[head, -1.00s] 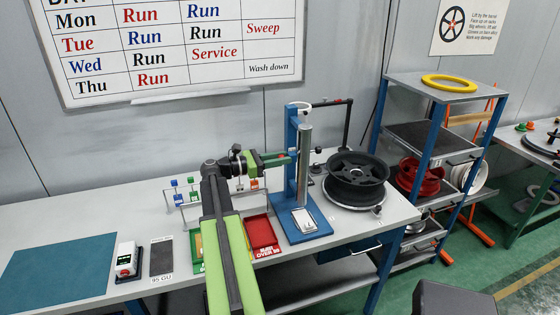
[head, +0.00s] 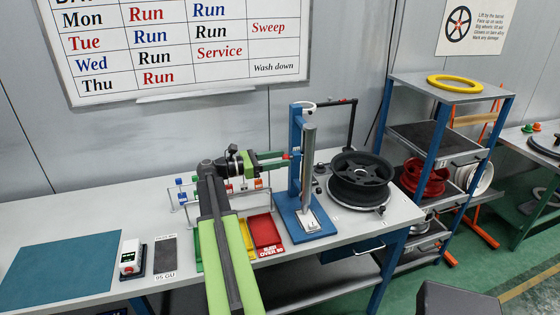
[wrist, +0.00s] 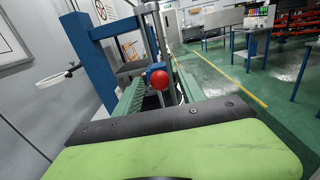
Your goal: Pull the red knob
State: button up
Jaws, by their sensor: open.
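The red knob (wrist: 157,80) is a round ball that shows clearly in the wrist view. It is on the column side of a blue upright stand (head: 296,150) with a grey cylinder. In the head view it is mostly hidden by my fingers, with only a little red showing. My gripper (head: 281,159) is open, level with the knob at the left side of the stand. In the wrist view my green ribbed fingers (wrist: 160,93) lie on either side of the knob's line. I cannot tell whether either finger touches it.
A black wheel (head: 360,178) lies on a round plate right of the stand. A red tray (head: 265,232) and a rack of small coloured blocks (head: 181,190) are near my arm. A shelf (head: 436,88) stands at the right. The teal mat (head: 70,265) is clear.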

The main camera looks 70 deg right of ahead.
jog(key=v, duration=1.6)
jog(key=shift+w+a, duration=0.2)
jog(key=shift+w, duration=0.05)
jog(key=w+a+n+t+h, duration=0.2)
jog(key=w+a, duration=0.5)
jog(key=w, duration=0.1)
jog(key=w+a+f+n+t+y, duration=0.1)
jog(key=w+a+f+t, duration=0.35)
jog(key=a, duration=0.45)
jog(key=w+a+f+n+t+y, duration=0.1)
jog(key=w+a+f+t, duration=0.2)
jog(key=a+f, duration=0.45)
jog(key=a+f+m+t+y, duration=0.1)
jog(key=a+f+m+y, duration=0.2)
jog(key=a, duration=0.7)
jog(key=a+f+m+t+y, duration=0.2)
jog(key=a+f+m+y, duration=0.2)
jog(key=a, duration=0.7)
jog(key=a+f+m+t+y, duration=0.1)
jog(key=a+f+m+y, duration=0.3)
jog(key=a, duration=0.6)
jog(key=shift+w+a+f+m, duration=0.2)
jog(key=shift+a+f+m, duration=0.15)
jog(key=shift+a+m, duration=0.05)
